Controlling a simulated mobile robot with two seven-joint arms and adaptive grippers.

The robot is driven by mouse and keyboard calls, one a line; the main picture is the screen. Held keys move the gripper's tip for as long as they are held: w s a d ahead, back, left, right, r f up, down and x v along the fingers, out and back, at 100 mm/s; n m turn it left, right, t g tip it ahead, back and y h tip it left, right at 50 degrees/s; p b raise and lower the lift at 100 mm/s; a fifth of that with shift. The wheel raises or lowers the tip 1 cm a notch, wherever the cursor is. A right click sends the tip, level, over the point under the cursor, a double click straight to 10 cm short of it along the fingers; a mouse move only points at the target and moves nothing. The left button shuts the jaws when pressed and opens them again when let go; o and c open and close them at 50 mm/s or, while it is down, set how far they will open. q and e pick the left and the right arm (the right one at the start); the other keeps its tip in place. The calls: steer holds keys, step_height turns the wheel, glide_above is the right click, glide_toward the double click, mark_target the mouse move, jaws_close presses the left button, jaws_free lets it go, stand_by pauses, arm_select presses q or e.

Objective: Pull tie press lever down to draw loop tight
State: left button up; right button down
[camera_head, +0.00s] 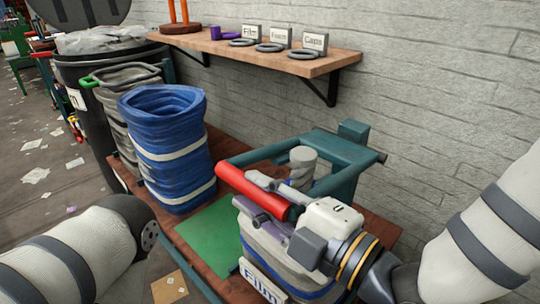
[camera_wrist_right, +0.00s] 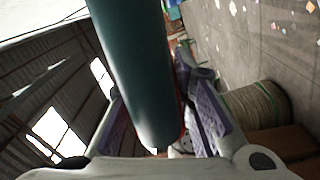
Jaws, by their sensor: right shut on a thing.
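The tie press is a teal frame (camera_head: 345,172) fixed at the back of a brown bench, with a grey cylinder (camera_head: 302,165) inside it. Its lever has a red grip (camera_head: 240,184), which slants above a grey sack with a "Film" label (camera_head: 262,280). My right gripper (camera_head: 260,193) is shut around the red grip, its fingers on both sides. In the right wrist view, a thick teal bar (camera_wrist_right: 140,70) with a red edge lies between the purple-padded fingers (camera_wrist_right: 160,120). The sack's neck and any loop are hidden behind the gripper. My left gripper is out of view.
A tall blue sack (camera_head: 170,140) with white bands stands left of the press, beside a green mat (camera_head: 212,240). A grey sack (camera_head: 112,95) and a black bin (camera_head: 85,75) stand behind it. A wooden shelf (camera_head: 225,47) with grey rings runs along the brick wall.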

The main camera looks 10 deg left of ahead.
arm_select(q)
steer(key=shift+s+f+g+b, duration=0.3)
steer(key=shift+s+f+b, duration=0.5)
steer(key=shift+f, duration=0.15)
arm_select(e)
step_height(320, 180, down, 6)
steer(key=n, duration=0.2)
steer(key=shift+s+a, duration=0.2)
steer(key=shift+s, duration=0.2)
steer(key=shift+f, duration=0.2)
steer(key=c, duration=1.4)
jaws_free()
steer(key=shift+o, duration=0.2)
steer(key=shift+r, duration=0.1)
steer(key=v, duration=0.7)
steer(key=shift+d, duration=0.2)
steer(key=shift+s, duration=0.15)
